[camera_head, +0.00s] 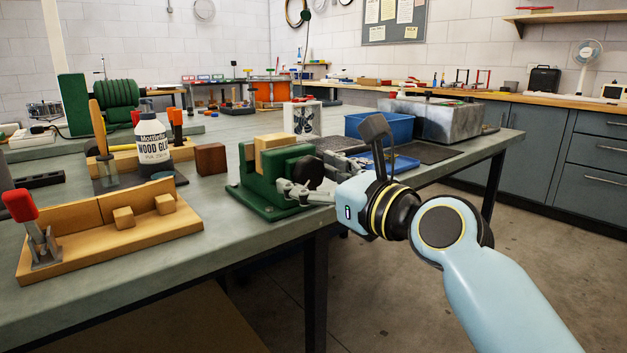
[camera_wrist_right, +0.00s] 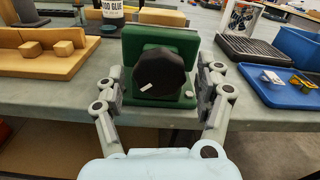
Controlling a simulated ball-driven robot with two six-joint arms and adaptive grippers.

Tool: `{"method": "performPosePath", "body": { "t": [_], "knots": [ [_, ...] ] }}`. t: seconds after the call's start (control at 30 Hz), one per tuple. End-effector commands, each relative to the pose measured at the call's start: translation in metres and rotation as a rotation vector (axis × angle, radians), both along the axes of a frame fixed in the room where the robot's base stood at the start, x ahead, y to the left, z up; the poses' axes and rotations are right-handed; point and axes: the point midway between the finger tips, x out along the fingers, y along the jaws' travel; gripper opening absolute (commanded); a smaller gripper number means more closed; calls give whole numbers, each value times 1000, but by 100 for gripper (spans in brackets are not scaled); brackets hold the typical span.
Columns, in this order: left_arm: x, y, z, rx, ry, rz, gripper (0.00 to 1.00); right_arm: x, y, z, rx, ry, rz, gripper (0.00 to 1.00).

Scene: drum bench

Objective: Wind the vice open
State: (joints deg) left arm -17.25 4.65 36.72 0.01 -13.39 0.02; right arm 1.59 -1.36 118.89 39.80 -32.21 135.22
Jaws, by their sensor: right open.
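The green vice (camera_head: 262,178) is fixed near the front edge of the grey bench, with a wooden block (camera_head: 283,142) showing at its top. Its dark, faceted knob (camera_head: 308,177) faces my right arm. My right gripper (camera_head: 308,180) is at the vice's front. In the right wrist view, its open fingers (camera_wrist_right: 162,88) stand on both sides of the black knob (camera_wrist_right: 160,75), with a gap on each side. A small white mark shows on the knob's face. The green vice body (camera_wrist_right: 160,38) rises behind it. My left gripper is out of view.
A wooden fixture (camera_head: 110,235) with a red-handled clamp stands left of the vice. A wood glue bottle (camera_head: 152,142) and a dark brown block (camera_head: 210,159) are behind it. A blue bin (camera_head: 380,127) and a blue tray (camera_head: 400,164) lie to the right.

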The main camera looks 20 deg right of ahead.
Motion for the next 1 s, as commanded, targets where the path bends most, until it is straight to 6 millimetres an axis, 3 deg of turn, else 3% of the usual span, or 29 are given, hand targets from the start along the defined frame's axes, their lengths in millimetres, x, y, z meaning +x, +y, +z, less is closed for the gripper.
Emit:
{"method": "performPosePath", "body": {
  "t": [0.2, 0.6, 1.0],
  "knots": [
    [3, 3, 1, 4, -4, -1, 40, 0, 0, 0, 0, 0, 0, 69],
    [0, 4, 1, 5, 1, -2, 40, 0, 0, 0, 0, 0, 0, 16],
    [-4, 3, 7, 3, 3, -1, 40, 0, 0, 2, -68, -26, 0, 15]
  ]
}}
